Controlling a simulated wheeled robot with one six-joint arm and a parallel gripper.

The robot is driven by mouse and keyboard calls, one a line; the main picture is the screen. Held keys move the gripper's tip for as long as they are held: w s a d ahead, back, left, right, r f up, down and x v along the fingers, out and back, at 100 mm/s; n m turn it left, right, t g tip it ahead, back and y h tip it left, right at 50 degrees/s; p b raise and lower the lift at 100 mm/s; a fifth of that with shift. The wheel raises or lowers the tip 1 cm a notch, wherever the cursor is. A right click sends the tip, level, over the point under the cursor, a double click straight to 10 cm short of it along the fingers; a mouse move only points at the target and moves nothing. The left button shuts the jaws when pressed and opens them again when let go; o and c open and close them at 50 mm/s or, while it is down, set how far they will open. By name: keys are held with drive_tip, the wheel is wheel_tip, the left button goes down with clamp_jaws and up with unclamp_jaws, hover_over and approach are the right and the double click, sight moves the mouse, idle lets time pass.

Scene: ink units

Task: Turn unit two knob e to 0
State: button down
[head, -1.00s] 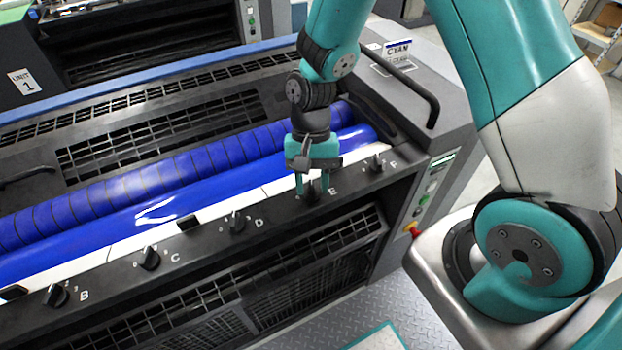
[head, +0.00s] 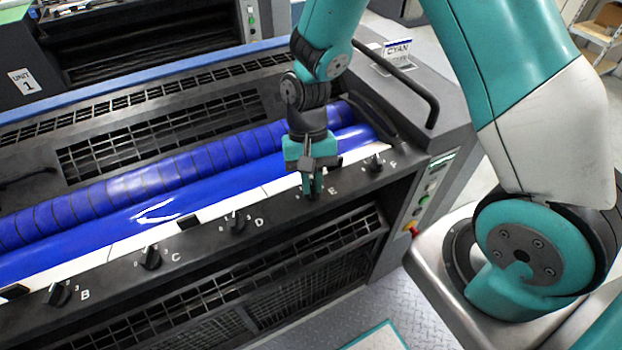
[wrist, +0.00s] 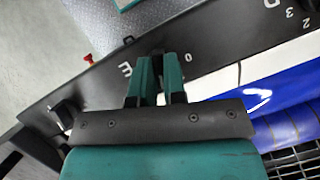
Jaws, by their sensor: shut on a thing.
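Knob E (head: 310,197) sits on the dark front rail of the printing unit, left of its letter E, and is mostly hidden by my fingers. My gripper (head: 312,188) points down at the rail and is shut on knob E. In the wrist view, the two teal fingers (wrist: 158,80) close around the knob, with the letter E to the left and a 0 mark just right of the fingertips. The knob's pointer is hidden, so its setting cannot be read.
Knob F (head: 374,163) is close on the right; knobs D (head: 236,221), C (head: 150,258) and B (head: 56,294) lie along the rail to the left. Blue rollers (head: 180,175) run behind the rail. A black handle (head: 425,95) stands at the right end.

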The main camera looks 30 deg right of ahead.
drive_tip(key=n+h, duration=0.1)
drive_tip(key=n, duration=0.1)
drive_tip(key=n+h, duration=0.1)
drive_tip(key=n, duration=0.2)
drive_tip(key=shift+s+a+f, duration=0.1)
drive_tip(key=shift+s, duration=0.05)
drive_tip(key=n+h+p, duration=0.1)
drive_tip(key=n, duration=0.3)
drive_tip(key=shift+n+h, duration=0.4)
drive_tip(key=n+t+h, duration=0.1)
drive_tip(key=n, duration=0.3)
drive_tip(key=shift+s+n, duration=0.15)
drive_tip(key=shift+n, duration=0.15)
drive_tip(key=shift+n+t+h+p, duration=0.5)
drive_tip(key=shift+n+t, duration=0.4)
drive_tip(key=shift+n, duration=1.1)
drive_tip(key=c, duration=1.2)
unclamp_jaws()
drive_tip(key=shift+f, duration=0.1)
drive_tip(key=shift+s+a, duration=0.1)
drive_tip(key=shift+w+r, duration=0.2)
drive_tip(key=shift+w, duration=0.05)
